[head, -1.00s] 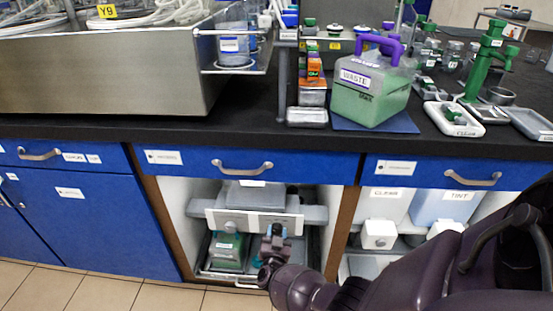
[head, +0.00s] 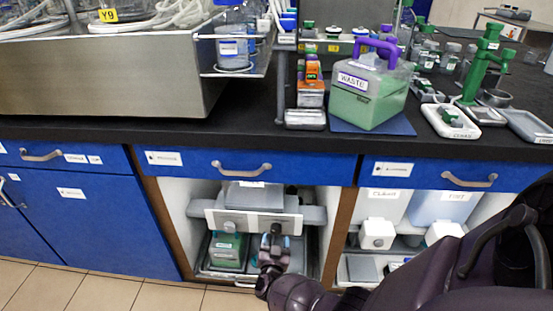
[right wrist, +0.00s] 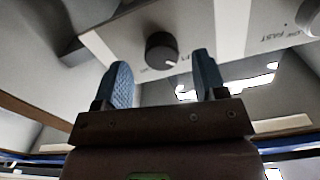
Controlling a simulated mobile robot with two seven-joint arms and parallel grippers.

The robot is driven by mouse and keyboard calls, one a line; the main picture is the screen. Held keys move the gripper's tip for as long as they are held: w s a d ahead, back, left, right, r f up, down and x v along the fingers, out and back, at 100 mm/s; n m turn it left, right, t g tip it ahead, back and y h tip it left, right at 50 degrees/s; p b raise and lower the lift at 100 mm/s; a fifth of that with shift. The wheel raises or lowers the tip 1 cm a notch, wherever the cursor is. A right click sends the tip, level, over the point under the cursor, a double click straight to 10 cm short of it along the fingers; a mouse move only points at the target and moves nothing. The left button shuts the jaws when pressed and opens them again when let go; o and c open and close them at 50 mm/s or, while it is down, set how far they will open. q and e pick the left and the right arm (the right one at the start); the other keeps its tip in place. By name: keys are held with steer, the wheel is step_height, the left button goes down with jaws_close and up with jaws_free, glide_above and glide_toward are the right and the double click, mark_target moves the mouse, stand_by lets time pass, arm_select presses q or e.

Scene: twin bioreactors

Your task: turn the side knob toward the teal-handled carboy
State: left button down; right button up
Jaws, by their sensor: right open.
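In the right wrist view a dark round knob (right wrist: 160,50) with a pale pointer mark sits on a white and grey panel. My right gripper (right wrist: 161,72) is open, its blue pads on either side of the knob's line, and the knob shows between and beyond the tips; contact cannot be told. In the head view the gripper (head: 276,235) is in front of the right part of the pump panel (head: 255,224) inside the open cabinet bay, and hides the dark knob. A green-filled carboy (head: 226,250) stands below left. Teal shows behind my gripper; that carboy is mostly hidden. My left gripper is out of view.
A second, pale knob (head: 230,228) is on the panel's left; the wrist view shows a pale knob (right wrist: 311,16) beside "FAST" lettering. Cabinet walls and a drawer (head: 240,166) bound the bay. A purple-handled waste carboy (head: 368,95) stands on the counter above.

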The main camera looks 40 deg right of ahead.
arm_select(q)
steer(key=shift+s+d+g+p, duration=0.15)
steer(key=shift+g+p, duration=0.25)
steer(key=shift+p, duration=0.3)
arm_select(e)
steer(key=v, duration=0.8)
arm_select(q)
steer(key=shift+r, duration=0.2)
arm_select(e)
steer(key=shift+r, duration=0.1)
